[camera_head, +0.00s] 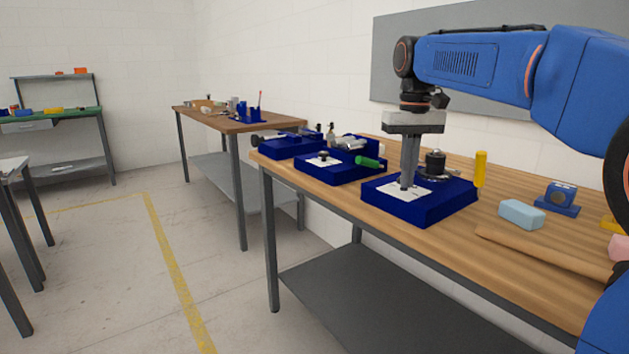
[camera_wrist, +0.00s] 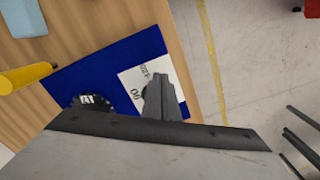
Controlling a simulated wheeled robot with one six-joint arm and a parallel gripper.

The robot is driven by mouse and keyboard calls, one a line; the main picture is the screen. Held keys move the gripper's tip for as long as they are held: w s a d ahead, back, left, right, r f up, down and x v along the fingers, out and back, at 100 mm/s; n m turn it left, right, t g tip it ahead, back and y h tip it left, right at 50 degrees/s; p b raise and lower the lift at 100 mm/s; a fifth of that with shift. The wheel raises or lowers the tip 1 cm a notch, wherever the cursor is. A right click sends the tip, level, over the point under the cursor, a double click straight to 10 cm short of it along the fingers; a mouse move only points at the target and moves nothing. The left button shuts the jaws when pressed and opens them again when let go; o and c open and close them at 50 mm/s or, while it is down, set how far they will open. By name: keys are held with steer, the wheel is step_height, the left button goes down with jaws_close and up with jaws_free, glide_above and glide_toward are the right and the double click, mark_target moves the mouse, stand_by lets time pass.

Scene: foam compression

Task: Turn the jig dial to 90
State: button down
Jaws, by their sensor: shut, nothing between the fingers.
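The jig is a dark blue block (camera_head: 420,212) on the wooden bench, and it also fills the middle of the wrist view (camera_wrist: 95,72). A white marked plate (camera_head: 422,194) lies on its top; in the wrist view the plate (camera_wrist: 133,76) shows "90" and other partly covered marks. My gripper (camera_head: 407,187) points straight down over the plate, its fingers (camera_wrist: 154,80) together with nothing between them. A small dark round part beside the fingers is mostly hidden, so the dial's pointing direction cannot be read. Contact with it cannot be told.
A black knobbed part (camera_head: 435,162) stands on the block behind my gripper. A yellow upright handle (camera_head: 480,169) stands close to the right. A pale blue foam block (camera_head: 521,214) and a wooden strip (camera_head: 540,250) lie further right. Another blue fixture (camera_head: 340,172) is to the left.

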steer(key=shift+a, duration=0.2)
stand_by(0.4)
steer(key=shift+s+a, duration=0.15)
steer(key=shift+s, duration=0.15)
step_height(320, 180, up, 6)
stand_by(0.6)
steer(key=shift+w+d+f, duration=0.15)
steer(key=shift+d+f, duration=0.35)
steer(key=shift+f, duration=0.5)
steer(key=shift+w+d+f, duration=0.15)
steer(key=shift+d+f, duration=0.35)
steer(key=shift+f, duration=0.55)
steer(key=shift+w+d+f, duration=0.15)
steer(key=shift+d+f, duration=0.35)
steer(key=shift+f, duration=0.5)
steer(key=shift+s+a, duration=0.15)
steer(key=shift+a, duration=0.5)
